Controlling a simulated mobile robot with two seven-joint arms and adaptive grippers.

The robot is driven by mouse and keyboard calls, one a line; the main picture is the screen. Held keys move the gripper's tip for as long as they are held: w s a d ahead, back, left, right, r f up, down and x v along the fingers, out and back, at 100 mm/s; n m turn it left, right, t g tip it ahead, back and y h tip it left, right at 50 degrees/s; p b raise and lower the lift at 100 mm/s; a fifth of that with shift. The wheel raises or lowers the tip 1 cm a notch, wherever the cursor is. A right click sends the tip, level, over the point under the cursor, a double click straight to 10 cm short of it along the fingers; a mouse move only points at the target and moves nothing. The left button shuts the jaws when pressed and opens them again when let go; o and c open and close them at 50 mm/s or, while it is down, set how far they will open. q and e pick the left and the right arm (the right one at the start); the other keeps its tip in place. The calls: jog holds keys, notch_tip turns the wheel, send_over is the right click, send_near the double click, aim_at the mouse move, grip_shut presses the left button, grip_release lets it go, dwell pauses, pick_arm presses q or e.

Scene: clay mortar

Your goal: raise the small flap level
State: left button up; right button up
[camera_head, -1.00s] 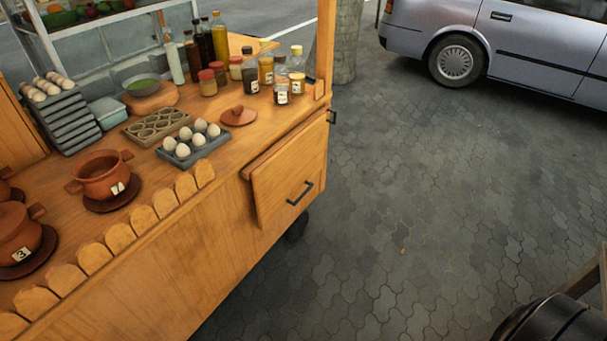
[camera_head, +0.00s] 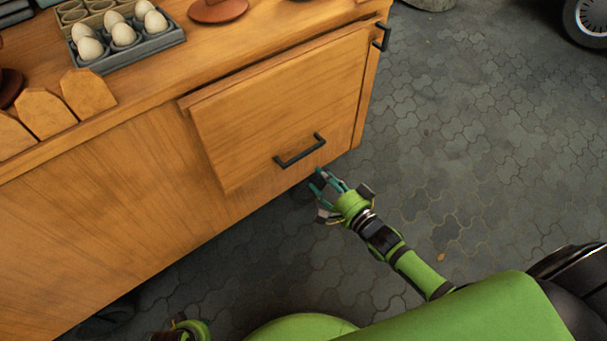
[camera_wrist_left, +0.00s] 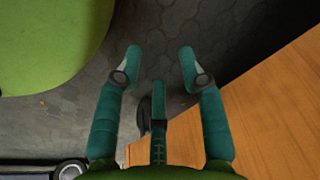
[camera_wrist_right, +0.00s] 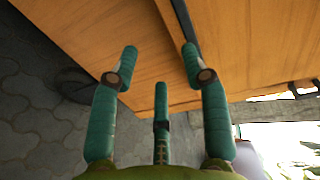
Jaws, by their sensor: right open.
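The small flap (camera_head: 280,115) is a wooden panel with a black bar handle (camera_head: 300,151) on the cart's side. It hangs down below the countertop edge, its face steep. My right gripper (camera_head: 322,184) is just below and right of the handle, apart from it in the head view. Its fingers are spread and empty in the right wrist view (camera_wrist_right: 160,54), with wooden panels beyond; I cannot tell which panel is the flap there. My left gripper (camera_wrist_left: 160,56) is open and empty over paving beside a wooden surface; the handle is not seen there.
The cart's countertop (camera_head: 225,48) holds an egg tray (camera_head: 125,48) and a brown lid (camera_head: 217,10) near its edge. A dark latch (camera_head: 381,37) sticks out at the cart's corner. Paved ground (camera_head: 480,140) right of the cart is clear. A car wheel (camera_head: 590,22) shows top right.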

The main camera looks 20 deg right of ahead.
aim_at(304, 156)
pick_arm(q)
jog(key=shift+w+d+r+b, duration=0.1)
jog(key=shift+w+r+b, duration=0.2)
jog(key=shift+r, duration=0.5)
jog(key=shift+w+d+r+b, duration=0.1)
jog(key=shift+w+r+b, duration=0.25)
jog(key=shift+r, duration=0.4)
jog(key=shift+w+d+r+b, duration=0.15)
jog(key=shift+r+b, duration=0.25)
jog(key=shift+r, duration=0.4)
pick_arm(e)
jog(key=shift+m+t+y, duration=0.4)
jog(key=shift+m+y, duration=0.1)
jog(key=shift+w+a+r, duration=0.4)
jog(key=shift+w+a, duration=0.1)
jog(key=shift+w, duration=0.8)
jog(key=shift+w+a+r, duration=0.4)
jog(key=shift+w+a, duration=0.05)
jog(key=shift+w, duration=0.8)
jog(key=shift+w+a+r, duration=0.4)
jog(key=shift+w+a, duration=0.1)
jog(key=shift+w, duration=0.8)
grip_shut()
